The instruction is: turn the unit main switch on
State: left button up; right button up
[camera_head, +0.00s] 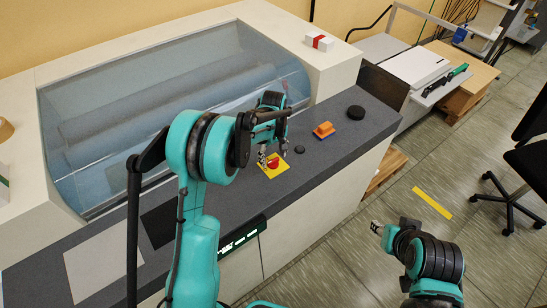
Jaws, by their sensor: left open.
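The main switch appears to be the red knob (274,162) on a yellow plate (280,171), set in the grey top of the machine's front ledge. My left gripper (265,158) points down at the near left edge of the plate, just beside the red knob. Its jaws are open and hold nothing that I can see. The gripper hides part of the plate, and I cannot tell whether it touches the knob. My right gripper (376,228) is out over the floor at the lower right, away from the machine; its jaws are too small to read.
An orange block (324,130), a small black knob (300,149) and a black round cap (356,112) sit on the ledge right of the switch. A glass hood (150,110) rises behind. A display (240,238) is on the front face. A black chair (525,165) stands far right.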

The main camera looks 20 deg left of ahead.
pick_arm(q)
jog(key=shift+s+f, duration=0.1)
jog(key=shift+f, duration=0.25)
jog(key=c, duration=1.2)
jog(key=shift+o, duration=0.2)
